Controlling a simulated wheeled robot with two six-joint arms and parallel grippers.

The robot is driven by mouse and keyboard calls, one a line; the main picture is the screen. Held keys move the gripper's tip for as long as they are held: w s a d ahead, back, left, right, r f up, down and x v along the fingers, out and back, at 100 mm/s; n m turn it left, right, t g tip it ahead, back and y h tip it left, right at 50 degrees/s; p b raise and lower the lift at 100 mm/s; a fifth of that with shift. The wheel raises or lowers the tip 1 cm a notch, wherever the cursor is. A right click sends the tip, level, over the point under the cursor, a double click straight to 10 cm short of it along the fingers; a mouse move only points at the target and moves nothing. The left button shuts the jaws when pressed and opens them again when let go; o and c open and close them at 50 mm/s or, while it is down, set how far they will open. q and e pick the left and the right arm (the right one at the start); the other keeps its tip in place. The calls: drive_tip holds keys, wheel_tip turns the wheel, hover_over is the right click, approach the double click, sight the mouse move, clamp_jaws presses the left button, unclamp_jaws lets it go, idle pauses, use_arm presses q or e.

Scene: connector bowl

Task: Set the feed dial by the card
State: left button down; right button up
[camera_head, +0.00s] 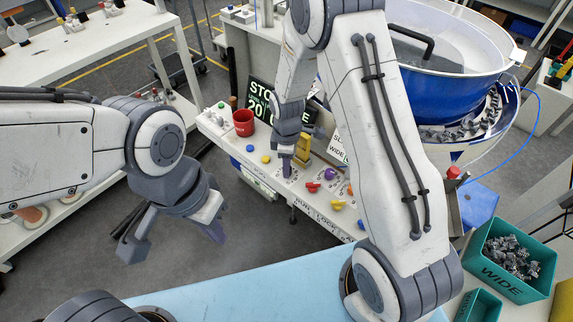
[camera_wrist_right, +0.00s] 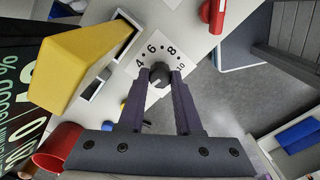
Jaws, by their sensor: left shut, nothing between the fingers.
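The feed dial (camera_wrist_right: 158,75) is a dark round knob on a white scale plate in the right wrist view, with 4, 6, 8 and 10 readable around it. My right gripper (camera_wrist_right: 158,82) has its two purple fingers apart, one on either side of the knob; I cannot tell whether they touch it. In the head view my right gripper (camera_head: 285,170) points down at the bench panel and hides the dial. A black card (camera_head: 259,102) with white text, partly legible as "STO" and "20", stands behind my right arm, which covers part of it. My left gripper (camera_head: 217,233) is shut and empty, off the bench.
A yellow block (camera_wrist_right: 85,65) stands close beside the dial. A red cup (camera_head: 243,123) and several coloured knobs are on the bench. A white "WIDE" card (camera_head: 336,150) is behind. A blue bowl (camera_head: 440,95) and a teal "WIDE" bin (camera_head: 490,277) stand at right.

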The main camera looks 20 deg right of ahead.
clamp_jaws()
drive_tip(key=m, duration=0.3)
drive_tip(key=shift+m, duration=0.4)
drive_tip(key=m, duration=0.3)
drive_tip(key=shift+w+m, duration=0.1)
drive_tip(key=shift+m, duration=0.2)
drive_tip(key=m, duration=0.4)
drive_tip(key=shift+m, duration=2.2)
